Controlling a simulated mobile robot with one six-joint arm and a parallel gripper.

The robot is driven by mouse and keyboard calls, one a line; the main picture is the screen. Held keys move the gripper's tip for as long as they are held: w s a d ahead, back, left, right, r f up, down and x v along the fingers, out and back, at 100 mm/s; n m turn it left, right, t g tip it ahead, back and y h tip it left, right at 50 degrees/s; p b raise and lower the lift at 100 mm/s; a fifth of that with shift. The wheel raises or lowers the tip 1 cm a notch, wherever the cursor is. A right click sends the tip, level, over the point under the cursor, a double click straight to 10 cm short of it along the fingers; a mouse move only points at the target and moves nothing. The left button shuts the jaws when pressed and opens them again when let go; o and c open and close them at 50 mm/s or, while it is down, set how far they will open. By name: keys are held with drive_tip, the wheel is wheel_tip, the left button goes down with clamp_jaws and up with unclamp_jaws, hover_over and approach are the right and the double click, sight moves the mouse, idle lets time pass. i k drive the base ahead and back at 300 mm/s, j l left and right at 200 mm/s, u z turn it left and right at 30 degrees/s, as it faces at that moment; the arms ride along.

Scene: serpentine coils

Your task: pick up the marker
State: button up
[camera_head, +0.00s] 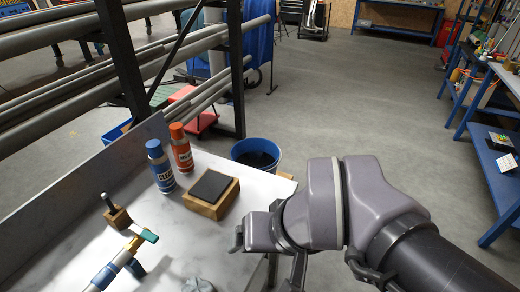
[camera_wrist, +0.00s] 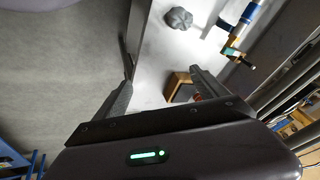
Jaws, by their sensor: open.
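A wooden block with a dark top (camera_head: 211,190) stands between marker and arm. A blue can (camera_head: 160,168) and an orange can (camera_head: 181,150) stand behind. Pipe racks (camera_head: 60,75) rise at left.

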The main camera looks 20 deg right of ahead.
sight(105, 198)
drive_tip(key=j+u, duration=0.15)
drive_tip(key=u, duration=0.25)
drive_tip(key=j+u, duration=0.2)
drive_tip(key=u, duration=0.2)
drive_tip(key=j+u, duration=0.15)
drive_tip(key=u, duration=0.3)
drive_tip(key=j+u, duration=0.2)
drive_tip(key=u, duration=0.2)
